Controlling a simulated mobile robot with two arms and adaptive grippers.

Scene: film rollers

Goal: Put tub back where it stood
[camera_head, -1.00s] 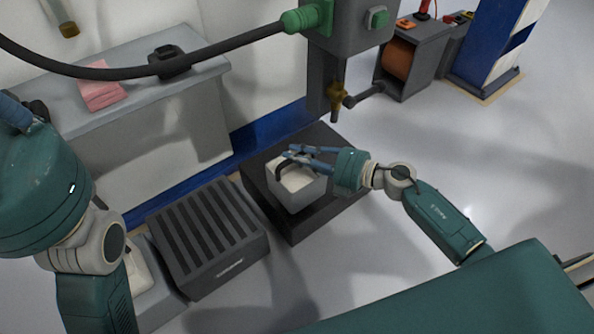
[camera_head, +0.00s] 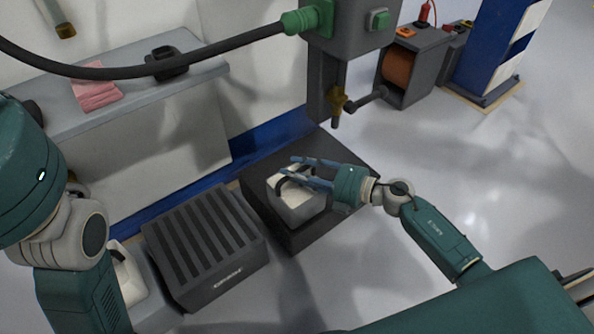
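The tub (camera_head: 299,210) is a small light-grey square container with pale contents and a dark handle arching over its top. It appears to stand upright on a dark square platform (camera_head: 262,219) on the floor. My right gripper (camera_head: 290,169) is at the top of the tub, beside the handle. Its two blue fingers are spread apart, one on the far side and one on the near side of the handle. My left arm shows at the left edge, but its gripper is out of view.
A dark slatted box (camera_head: 215,285) stands left of the platform. Another pale container (camera_head: 129,272) is partly hidden behind my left arm. A grey machine with a brass nozzle (camera_head: 337,101) hangs above the platform's far side. A grey shelf (camera_head: 125,88) holds pink cloths (camera_head: 95,88).

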